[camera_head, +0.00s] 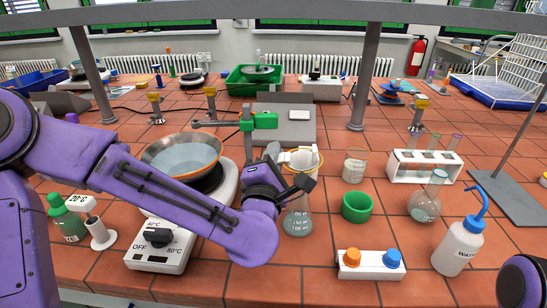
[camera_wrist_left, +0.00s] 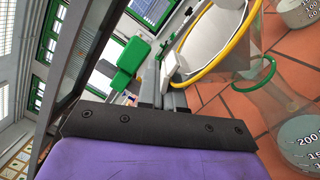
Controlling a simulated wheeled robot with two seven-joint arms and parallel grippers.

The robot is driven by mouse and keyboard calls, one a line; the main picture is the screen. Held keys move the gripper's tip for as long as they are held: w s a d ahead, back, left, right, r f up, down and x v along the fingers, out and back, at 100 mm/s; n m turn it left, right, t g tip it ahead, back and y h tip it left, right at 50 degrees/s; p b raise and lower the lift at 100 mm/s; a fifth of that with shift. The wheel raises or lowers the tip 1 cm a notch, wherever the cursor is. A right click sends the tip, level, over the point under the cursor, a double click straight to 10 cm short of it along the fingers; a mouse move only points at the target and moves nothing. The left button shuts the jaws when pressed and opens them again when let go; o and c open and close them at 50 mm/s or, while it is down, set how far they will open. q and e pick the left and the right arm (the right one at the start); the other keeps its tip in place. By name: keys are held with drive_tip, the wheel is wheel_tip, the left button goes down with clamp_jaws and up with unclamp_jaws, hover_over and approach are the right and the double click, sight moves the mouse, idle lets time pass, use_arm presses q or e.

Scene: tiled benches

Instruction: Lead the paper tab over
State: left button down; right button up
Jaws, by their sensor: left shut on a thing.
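A white piece with a yellow rim (camera_head: 303,157), which I take to carry the paper tab, is at the mouth of a glass flask (camera_head: 298,222) in the middle of the bench. In the left wrist view the yellow rim (camera_wrist_left: 235,52) is large, and a small pale tab (camera_wrist_left: 171,66) sticks out from it towards my fingers. My left gripper (camera_head: 284,172) is beside the flask's top, its jaws (camera_wrist_left: 165,93) shut on the tab. The grip itself is partly hidden in the head view. My right gripper is out of view.
A green ring (camera_head: 356,207), a beaker (camera_head: 355,167), a tube rack (camera_head: 425,168) and a wash bottle (camera_head: 458,246) stand right. A block with orange and blue caps (camera_head: 371,271) is in front.

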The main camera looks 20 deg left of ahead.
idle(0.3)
use_arm(q)
drive_tip(key=c, duration=1.3)
unclamp_jaws()
drive_tip(key=b+v, duration=0.1)
drive_tip(key=v, duration=0.2)
drive_tip(key=shift+f+b, duration=0.35)
drive_tip(key=shift+b, duration=0.05)
drive_tip(key=r+b+v, duration=0.1)
drive_tip(key=b+v, duration=0.6)
drive_tip(key=b, duration=0.6)
drive_tip(key=shift+s+f, duration=0.2)
drive_tip(key=shift+s, duration=0.05)
drive_tip(key=shift+d, duration=0.1)
